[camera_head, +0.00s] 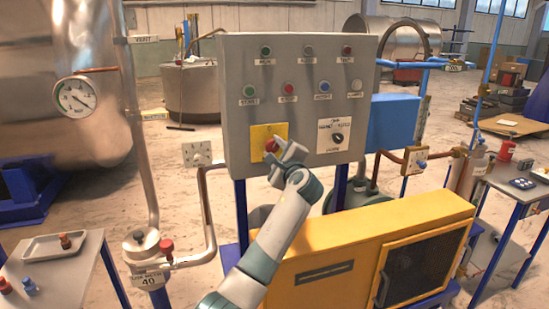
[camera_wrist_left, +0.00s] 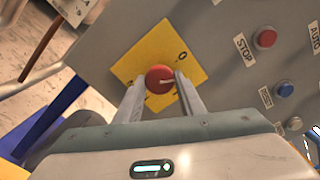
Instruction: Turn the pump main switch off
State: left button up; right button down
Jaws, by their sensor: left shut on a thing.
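The pump main switch is a red round knob (camera_head: 271,145) on a yellow plate (camera_head: 258,134) at the lower left of the grey control panel (camera_head: 236,70). In the left wrist view the red knob (camera_wrist_left: 159,78) sits between my two fingers, with a pale pointer line on it. The yellow plate (camera_wrist_left: 130,66) there shows a "0" mark at its upper right; other marks are partly hidden by the fingers. My left gripper (camera_wrist_left: 161,88) is shut on the red knob; it also shows in the head view (camera_head: 281,150). My right gripper is not in view.
Above the switch are several coloured buttons, and a black selector (camera_head: 337,138) is to its right. A yellow pump housing (camera_head: 350,245) stands below the panel. A steel tank with a gauge (camera_head: 76,96) is at left. Side tables (camera_head: 80,275) flank the scene.

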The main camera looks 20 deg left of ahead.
pick_arm(q)
jog(key=n+b, duration=0.3)
jog(key=shift+f+n, duration=0.2)
jog(key=shift+n, duration=0.1)
jog(key=shift+r+n+b, duration=0.1)
jog(key=shift+n+b, duration=0.65)
jog(key=shift+n, duration=0.65)
jog(key=o, duration=1)
jog(key=shift+o, duration=0.2)
jog(key=shift+r, duration=0.15)
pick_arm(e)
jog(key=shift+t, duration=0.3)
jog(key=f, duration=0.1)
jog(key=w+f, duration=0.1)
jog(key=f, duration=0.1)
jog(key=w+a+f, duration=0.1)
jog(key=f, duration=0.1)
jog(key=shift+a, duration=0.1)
pick_arm(q)
jog(key=shift+s+d, duration=0.1)
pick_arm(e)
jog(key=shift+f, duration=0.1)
